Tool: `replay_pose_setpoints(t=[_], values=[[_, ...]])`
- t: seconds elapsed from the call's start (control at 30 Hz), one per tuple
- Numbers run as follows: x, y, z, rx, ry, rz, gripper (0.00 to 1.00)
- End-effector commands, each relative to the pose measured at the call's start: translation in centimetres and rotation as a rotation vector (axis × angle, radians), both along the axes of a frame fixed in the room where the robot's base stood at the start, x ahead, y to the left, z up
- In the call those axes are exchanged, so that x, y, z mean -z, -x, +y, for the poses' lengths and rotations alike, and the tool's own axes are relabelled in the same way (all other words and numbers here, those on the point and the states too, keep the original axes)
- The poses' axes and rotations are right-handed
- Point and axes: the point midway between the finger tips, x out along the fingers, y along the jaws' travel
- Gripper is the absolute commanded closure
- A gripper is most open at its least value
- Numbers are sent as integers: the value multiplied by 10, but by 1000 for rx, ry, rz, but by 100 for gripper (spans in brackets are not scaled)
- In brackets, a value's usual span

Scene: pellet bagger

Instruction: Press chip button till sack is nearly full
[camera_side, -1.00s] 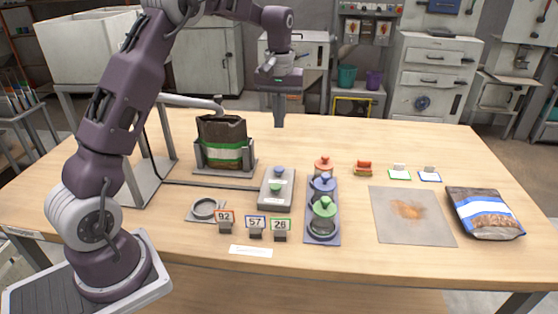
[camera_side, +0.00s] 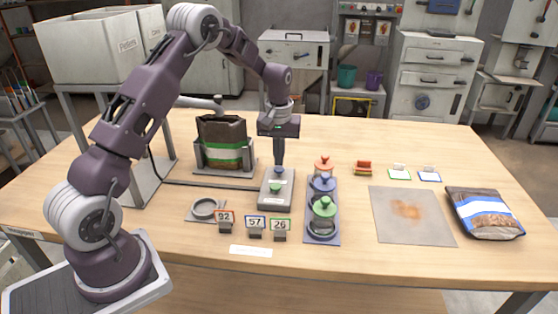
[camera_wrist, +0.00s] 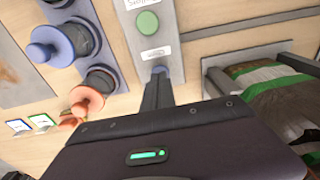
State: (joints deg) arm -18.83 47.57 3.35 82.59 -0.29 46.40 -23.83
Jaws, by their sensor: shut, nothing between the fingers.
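My gripper (camera_side: 279,167) is shut and empty, pointing down at the far end of the grey button box (camera_side: 277,204). The green button (camera_side: 275,188) is uncovered on the near half. In the wrist view my fingertips (camera_wrist: 158,73) are over the box beyond the green button (camera_wrist: 147,22); the labels are not fully legible. The dark sack with a green band (camera_side: 222,146) stands upright in a holder beneath the spout (camera_side: 217,101). Its fill level is unclear.
A rack of lidded pots (camera_side: 323,222) stands right of the box. Number cards (camera_side: 255,225) and a metal ring (camera_side: 205,208) are in front. A stained mat (camera_side: 410,222) and a blue-banded bag (camera_side: 485,212) lie right. The hopper (camera_side: 90,50) is at back left.

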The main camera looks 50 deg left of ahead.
Motion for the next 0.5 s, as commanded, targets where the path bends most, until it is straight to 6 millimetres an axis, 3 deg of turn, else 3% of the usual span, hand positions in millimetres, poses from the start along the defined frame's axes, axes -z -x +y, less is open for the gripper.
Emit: replay_pose_setpoints(t=[0.13, 0.5], values=[[12, -1, 1, 0, 0, 0, 100], [15, -1, 1, 1, 0, 0, 100]])
